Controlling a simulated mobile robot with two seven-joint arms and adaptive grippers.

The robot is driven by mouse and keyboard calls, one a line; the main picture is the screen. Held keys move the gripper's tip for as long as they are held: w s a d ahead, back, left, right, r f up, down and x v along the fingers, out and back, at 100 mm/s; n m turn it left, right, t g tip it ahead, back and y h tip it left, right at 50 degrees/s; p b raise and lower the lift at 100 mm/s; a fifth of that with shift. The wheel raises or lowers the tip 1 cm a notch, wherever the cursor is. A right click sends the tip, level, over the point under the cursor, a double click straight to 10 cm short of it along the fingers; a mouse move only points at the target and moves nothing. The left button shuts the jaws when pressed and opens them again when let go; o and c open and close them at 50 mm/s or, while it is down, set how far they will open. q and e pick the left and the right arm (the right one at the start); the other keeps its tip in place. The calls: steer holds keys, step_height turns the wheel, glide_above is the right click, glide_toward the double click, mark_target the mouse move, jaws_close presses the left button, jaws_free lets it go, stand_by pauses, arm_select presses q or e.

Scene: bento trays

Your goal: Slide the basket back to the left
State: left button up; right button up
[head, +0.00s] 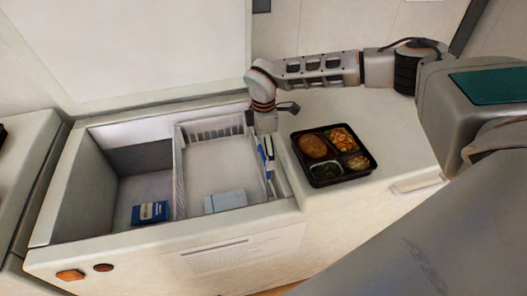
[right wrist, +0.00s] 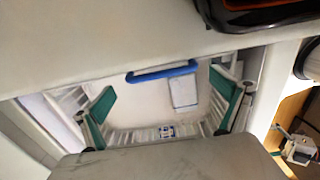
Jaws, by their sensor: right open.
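The white slatted basket (head: 179,178) sits in the right part of the open chest freezer (head: 75,250). A blue handle (head: 263,153) is at the basket's right side; it also shows as a blue bar in the right wrist view (right wrist: 163,72). A pale flat box (head: 225,201) lies inside the basket. My right gripper (right wrist: 162,84) is open and empty, with its green-padded fingers spread on either side of the handle. In the head view it hangs over the basket's right edge, and its fingertips are hard to make out. My left gripper is not in view.
The freezer space left of the basket is free except for a small blue box (head: 150,212) on its floor. A black bento tray (head: 333,154) with food stands on the top surface just right of the opening. The raised lid (head: 130,45) is behind.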

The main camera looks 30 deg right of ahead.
steer(key=shift+f, duration=0.9)
